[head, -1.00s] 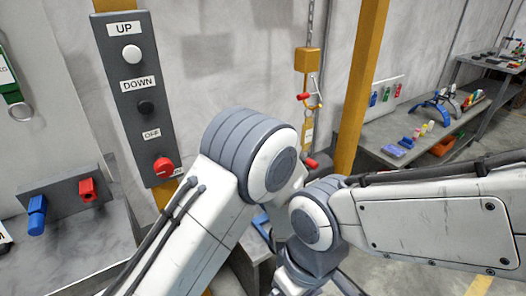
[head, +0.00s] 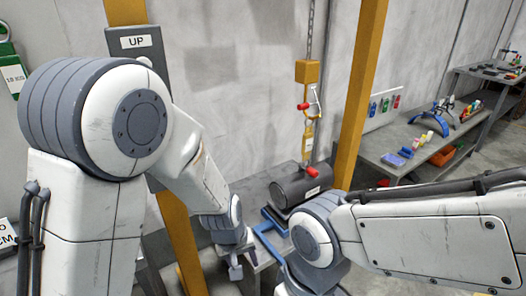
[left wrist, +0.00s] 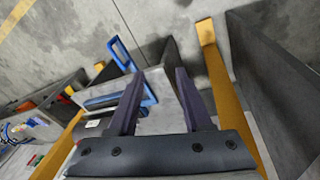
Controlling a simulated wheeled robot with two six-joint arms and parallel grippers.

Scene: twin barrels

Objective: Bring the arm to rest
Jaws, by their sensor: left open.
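My left arm rises at the left of the head view and bends over to the right, with its wrist hanging down. My left gripper (head: 236,272) is small there, at the lower middle, pointing down. In the left wrist view its two dark fingers (left wrist: 160,73) stand apart with nothing between them. It is left of the dark barrel (head: 300,186) and apart from it. My right arm comes in from the right and its wrist turns down at the bottom edge. The right gripper is not visible.
The UP panel (head: 139,42) is mostly hidden behind my left arm. A yellow post (head: 358,100) stands right of a chain hoist (head: 308,70). Blue framework (head: 268,228) lies near the barrel. A grey bench (head: 415,150) with small items stands at the right.

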